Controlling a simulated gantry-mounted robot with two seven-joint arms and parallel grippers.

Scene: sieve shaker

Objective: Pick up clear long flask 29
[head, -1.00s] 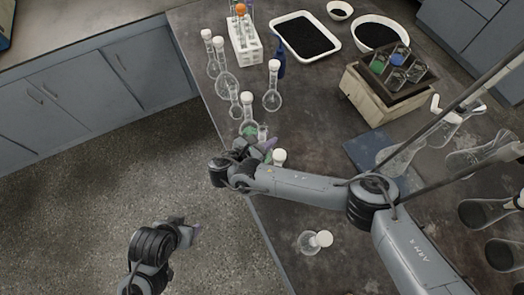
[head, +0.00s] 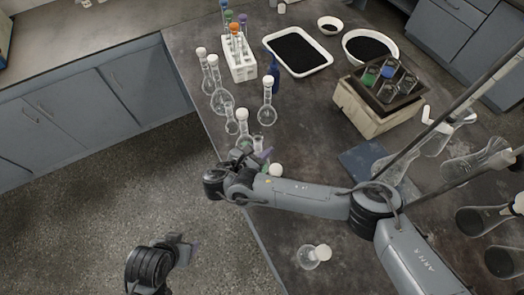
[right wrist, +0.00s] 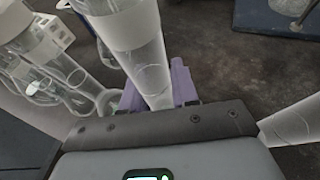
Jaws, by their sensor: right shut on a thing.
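A clear glass flask (right wrist: 150,70) with a broad whitish band shows in the right wrist view. My right gripper (right wrist: 155,95) is shut on its narrow glass part, between purple fingers. In the head view my right gripper (head: 262,157) is at the table's left edge, close to a white-stoppered flask (head: 242,116). The gripper and wrist hide much of the glass there. No number is readable on any flask. My left gripper (head: 183,248) is over the floor, away from the table, and its jaws are too unclear to tell.
Several stoppered flasks (head: 219,98) stand beyond the gripper, and another (head: 268,107) is to the right. A white tube rack (head: 240,67) and a tray (head: 324,62) are behind. A white stopper (head: 275,170) shows beside my forearm; a flask (head: 309,257) lies nearer.

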